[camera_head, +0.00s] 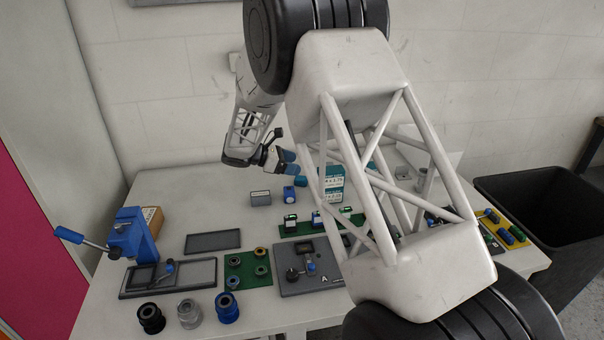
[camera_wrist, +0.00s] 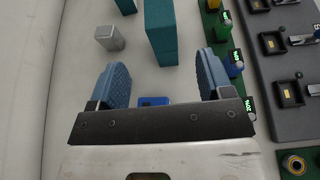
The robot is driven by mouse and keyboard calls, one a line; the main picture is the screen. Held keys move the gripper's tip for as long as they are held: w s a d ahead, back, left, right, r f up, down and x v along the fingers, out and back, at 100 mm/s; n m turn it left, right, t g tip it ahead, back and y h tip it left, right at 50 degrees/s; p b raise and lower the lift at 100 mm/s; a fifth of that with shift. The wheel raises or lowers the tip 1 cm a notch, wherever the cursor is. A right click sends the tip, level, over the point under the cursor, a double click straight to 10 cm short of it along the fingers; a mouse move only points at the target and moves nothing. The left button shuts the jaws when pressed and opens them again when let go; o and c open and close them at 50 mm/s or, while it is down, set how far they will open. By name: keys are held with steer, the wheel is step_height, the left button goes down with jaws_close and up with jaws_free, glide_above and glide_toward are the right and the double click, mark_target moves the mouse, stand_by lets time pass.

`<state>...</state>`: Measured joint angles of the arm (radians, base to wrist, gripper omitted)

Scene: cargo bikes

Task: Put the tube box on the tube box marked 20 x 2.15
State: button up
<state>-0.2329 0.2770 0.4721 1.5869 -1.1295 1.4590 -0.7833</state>
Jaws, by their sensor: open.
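Teal tube boxes (camera_head: 332,184) with white labels stand near the back of the table, partly hidden behind my arm. They look like one above another, and the labels are too small to read surely. In the wrist view a teal box (camera_wrist: 161,38) stands ahead of the fingers, and part of another teal box (camera_wrist: 125,6) shows at the top edge. My gripper (camera_head: 290,164) is open and empty, its blue fingers above the table to the left of the labelled boxes. In the wrist view the gripper (camera_wrist: 164,78) has its fingers wide apart.
A small grey box (camera_head: 260,198) and a blue block (camera_head: 289,194) stand in front of the gripper. Green boards (camera_head: 296,228) with displays, a grey fixture plate (camera_head: 300,282) and a blue clamp (camera_head: 130,237) crowd the table. A black bin (camera_head: 535,190) stands right.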

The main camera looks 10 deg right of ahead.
steer(key=s+d+r+m+y, duration=0.2)
steer(key=s+r+m, duration=0.15)
steer(key=s, duration=0.45)
steer(key=s+d+r+m+g+y, duration=0.1)
steer(key=s+d+r+m+y, duration=0.1)
steer(key=s+r, duration=0.45)
steer(key=s+d+r+m+y, duration=0.2)
steer(key=s+r+m, duration=0.1)
steer(key=s, duration=0.6)
steer(key=s+a+m+t+y, duration=0.1)
steer(key=s+m+y, duration=0.2)
steer(key=s, duration=1.1)
steer(key=s+a+r+m+t+y, duration=0.1)
steer(key=s+m+y, duration=0.3)
steer(key=s, duration=1.1)
steer(key=m+t, duration=0.1)
steer(key=m, duration=0.1)
steer(key=shift+a+m+t, duration=0.25)
steer(key=shift+m+t, duration=0.05)
steer(key=shift+m, duration=0.05)
